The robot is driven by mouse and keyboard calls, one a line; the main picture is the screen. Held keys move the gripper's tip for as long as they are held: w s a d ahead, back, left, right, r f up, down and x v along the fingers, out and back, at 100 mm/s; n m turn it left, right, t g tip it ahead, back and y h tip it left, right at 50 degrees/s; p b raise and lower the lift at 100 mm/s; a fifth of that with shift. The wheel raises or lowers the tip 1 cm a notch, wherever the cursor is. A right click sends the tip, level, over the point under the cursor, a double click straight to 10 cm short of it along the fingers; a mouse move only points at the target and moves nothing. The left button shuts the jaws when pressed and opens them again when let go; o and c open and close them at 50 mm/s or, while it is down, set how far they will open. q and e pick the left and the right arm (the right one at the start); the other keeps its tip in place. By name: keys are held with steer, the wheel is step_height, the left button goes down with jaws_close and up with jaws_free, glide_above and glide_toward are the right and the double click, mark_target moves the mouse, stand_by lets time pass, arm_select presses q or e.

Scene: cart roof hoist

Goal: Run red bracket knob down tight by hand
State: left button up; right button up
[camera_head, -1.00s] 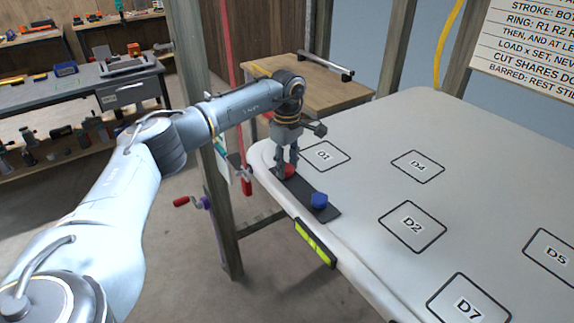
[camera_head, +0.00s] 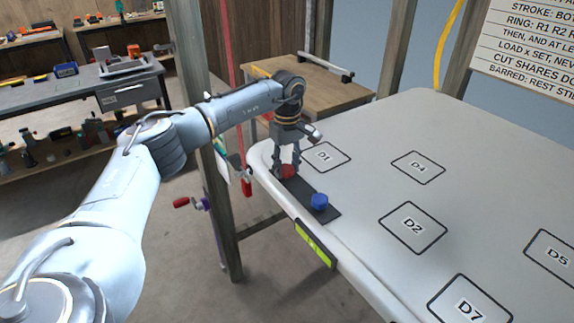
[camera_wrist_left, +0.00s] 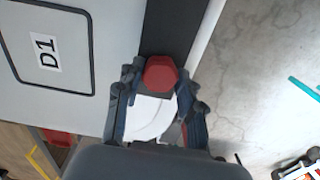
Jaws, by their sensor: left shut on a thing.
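The red knob (camera_head: 288,171) sits on the dark bracket plate (camera_head: 306,192) at the near left corner of the white roof panel. In the left wrist view the red knob (camera_wrist_left: 160,75) shows as a faceted head between the fingers. My left gripper (camera_head: 286,169) points down and is shut on the red knob; its fingers lie on either side of it in the wrist view (camera_wrist_left: 160,84). A blue knob (camera_head: 319,202) stands on the same plate, clear of the gripper. The knob's underside and stem are hidden. My right gripper is out of view.
The white panel (camera_head: 376,150) carries outlined labels such as D1 (camera_head: 324,156) and D2 (camera_head: 411,226), with its top otherwise clear.

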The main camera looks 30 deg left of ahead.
mark_target(287, 167)
arm_select(q)
steer(key=shift+w+a+r, duration=0.1)
steer(key=shift+w+r, duration=0.05)
steer(key=shift+r, duration=0.15)
steer(key=o, duration=1.2)
steer(key=shift+f, duration=0.1)
step_height(287, 167, up, 12)
